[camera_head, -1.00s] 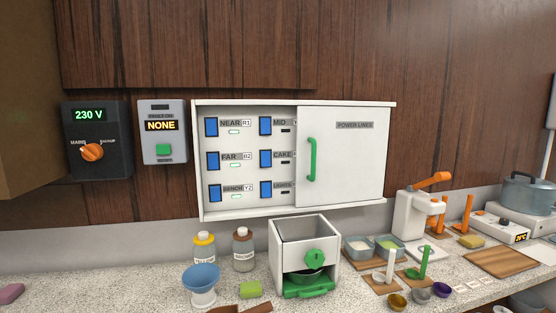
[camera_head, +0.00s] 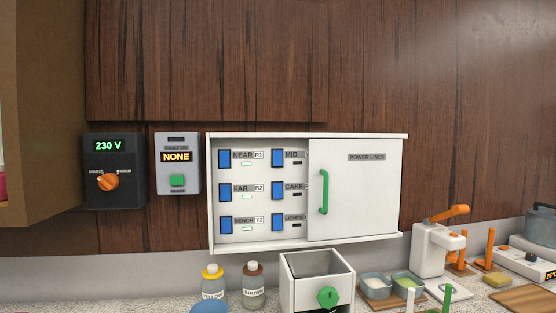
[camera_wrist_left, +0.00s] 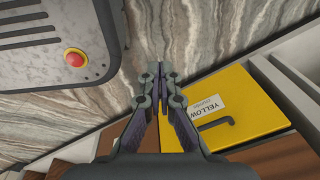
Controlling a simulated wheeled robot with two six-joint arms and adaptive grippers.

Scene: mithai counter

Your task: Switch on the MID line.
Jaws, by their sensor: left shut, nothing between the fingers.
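The power lines box (camera_head: 307,245) hangs on the wall in the head view, its sliding door (camera_head: 352,195) covering the right half. The blue MID switch (camera_head: 278,158) is at the top of the second column, beside the door's edge. The lamp under the MID label (camera_head: 291,155) is dark, while the lamps under NEAR, FAR and BENCH show green outlines. My left gripper (camera_wrist_left: 152,70) is shut and empty in the left wrist view, far from the box. It points at a marbled surface, near a yellow panel. My right gripper is in neither view.
A mains unit (camera_head: 114,192) reading 230 V and a fault panel (camera_head: 178,180) reading NONE are left of the box. Bottles (camera_head: 253,290) and a white machine (camera_head: 317,265) stand below it. The wrist view shows a red button (camera_wrist_left: 74,58) and a yellow panel (camera_wrist_left: 235,110).

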